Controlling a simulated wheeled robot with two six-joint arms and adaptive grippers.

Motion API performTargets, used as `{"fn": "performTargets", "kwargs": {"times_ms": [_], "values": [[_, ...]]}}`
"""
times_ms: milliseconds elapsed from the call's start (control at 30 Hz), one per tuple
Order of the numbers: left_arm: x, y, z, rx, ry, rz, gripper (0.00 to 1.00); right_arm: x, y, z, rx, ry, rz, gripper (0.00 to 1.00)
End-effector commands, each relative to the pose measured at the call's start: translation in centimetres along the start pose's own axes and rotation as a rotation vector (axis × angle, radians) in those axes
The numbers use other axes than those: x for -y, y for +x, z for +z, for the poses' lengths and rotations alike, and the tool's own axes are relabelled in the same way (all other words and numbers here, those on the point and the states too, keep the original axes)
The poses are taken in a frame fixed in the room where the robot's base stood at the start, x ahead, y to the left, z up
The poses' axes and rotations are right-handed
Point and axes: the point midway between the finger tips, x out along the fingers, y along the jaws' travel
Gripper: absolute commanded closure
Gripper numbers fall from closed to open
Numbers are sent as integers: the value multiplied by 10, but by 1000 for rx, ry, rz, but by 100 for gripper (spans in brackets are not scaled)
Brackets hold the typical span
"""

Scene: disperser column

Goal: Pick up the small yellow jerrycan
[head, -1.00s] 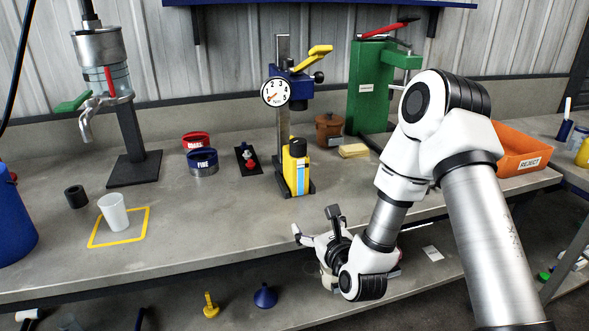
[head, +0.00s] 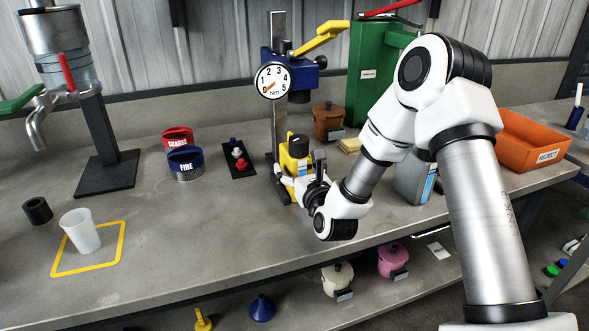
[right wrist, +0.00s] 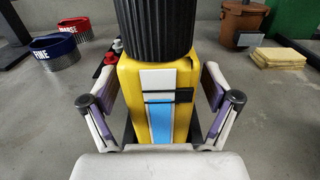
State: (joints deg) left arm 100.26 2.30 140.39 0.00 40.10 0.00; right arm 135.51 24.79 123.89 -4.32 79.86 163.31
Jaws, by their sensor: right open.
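The small yellow jerrycan (head: 290,152) stands upright on the base of the blue press with the round dial, its black cap on top. My right gripper (head: 298,182) is in front of it and hides its lower part in the head view. In the right wrist view the jerrycan (right wrist: 157,85), with a blue and white label, stands between the fingers of my right gripper (right wrist: 160,105). The fingers are open, one on each side, and seem apart from its sides. My left gripper is not in view.
The press (head: 279,90) rises directly behind the jerrycan. An orange reject bin (head: 530,140) is further right. The FINE tin (head: 185,165) and COARSE tin (head: 177,139) stand left.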

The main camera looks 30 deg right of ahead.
Motion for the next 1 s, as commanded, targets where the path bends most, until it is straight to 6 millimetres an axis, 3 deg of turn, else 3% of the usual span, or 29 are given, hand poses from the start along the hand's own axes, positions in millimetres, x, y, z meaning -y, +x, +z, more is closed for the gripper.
{"fn": "performTargets", "kwargs": {"times_ms": [100, 333, 500, 567, 600, 1000], "values": [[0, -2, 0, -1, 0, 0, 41, 0, 18, 0, 1, -1, 0, 12], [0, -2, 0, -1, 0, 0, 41, 0, 20, 0, -1, 0, 1, 12], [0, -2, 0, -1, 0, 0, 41, 0, 20, 0, -1, 0, 0, 73], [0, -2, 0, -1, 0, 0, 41, 0, 20, 0, -1, 0, 1, 94], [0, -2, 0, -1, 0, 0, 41, 0, 20, 0, -1, 0, 1, 100], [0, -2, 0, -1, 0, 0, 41, 0, 20, 1, 2, 0, 0, 100]]}}
